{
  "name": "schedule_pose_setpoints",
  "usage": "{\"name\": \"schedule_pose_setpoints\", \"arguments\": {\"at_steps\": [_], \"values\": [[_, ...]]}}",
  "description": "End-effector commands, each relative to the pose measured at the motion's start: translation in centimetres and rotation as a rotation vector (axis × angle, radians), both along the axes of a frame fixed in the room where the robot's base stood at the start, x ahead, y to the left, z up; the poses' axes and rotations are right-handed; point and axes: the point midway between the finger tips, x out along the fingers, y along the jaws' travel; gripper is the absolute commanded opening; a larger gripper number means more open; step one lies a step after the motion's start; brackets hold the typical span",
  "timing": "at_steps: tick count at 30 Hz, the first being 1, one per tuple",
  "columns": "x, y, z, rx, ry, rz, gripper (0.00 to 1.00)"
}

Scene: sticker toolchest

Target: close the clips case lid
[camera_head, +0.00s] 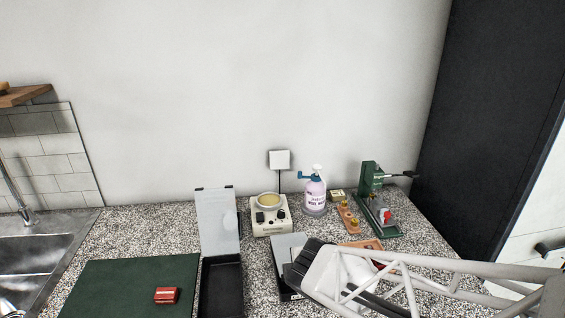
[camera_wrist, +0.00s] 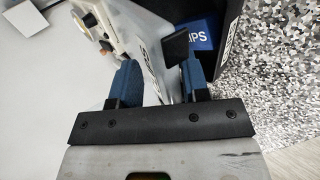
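The clips case has a dark body (camera_wrist: 212,15) with a blue "CLIPS" label (camera_wrist: 204,34) in the wrist view. Its pale lid (camera_wrist: 158,45) stands raised at a tilt, and its lower part runs into the gap between my fingers. In the head view the pale lid (camera_head: 287,247) shows left of my gripper (camera_head: 298,263), which hides much of the case. My blue-padded fingers (camera_wrist: 158,78) are apart, with visible space beside the lid; I cannot tell whether either finger touches it.
Left of it stands another black case (camera_head: 222,288) with its lid (camera_head: 217,220) upright. A cream device (camera_head: 270,228), a spray bottle (camera_head: 315,192) and a green press (camera_head: 376,205) stand behind. A red item (camera_head: 166,295) lies on a green mat (camera_head: 125,278).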

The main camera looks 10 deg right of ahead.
Motion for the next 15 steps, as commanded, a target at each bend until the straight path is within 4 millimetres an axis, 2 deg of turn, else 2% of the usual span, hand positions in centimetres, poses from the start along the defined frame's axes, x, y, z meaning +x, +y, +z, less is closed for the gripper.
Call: {"name": "schedule_pose_setpoints", "arguments": {"at_steps": [12, 15], "values": [[1.7, 0.0, 3.2, 0.001, 0.0, -0.001, 0.42], [1.7, 0.1, 3.3, 0.0, 0.009, -0.001, 0.42]]}}
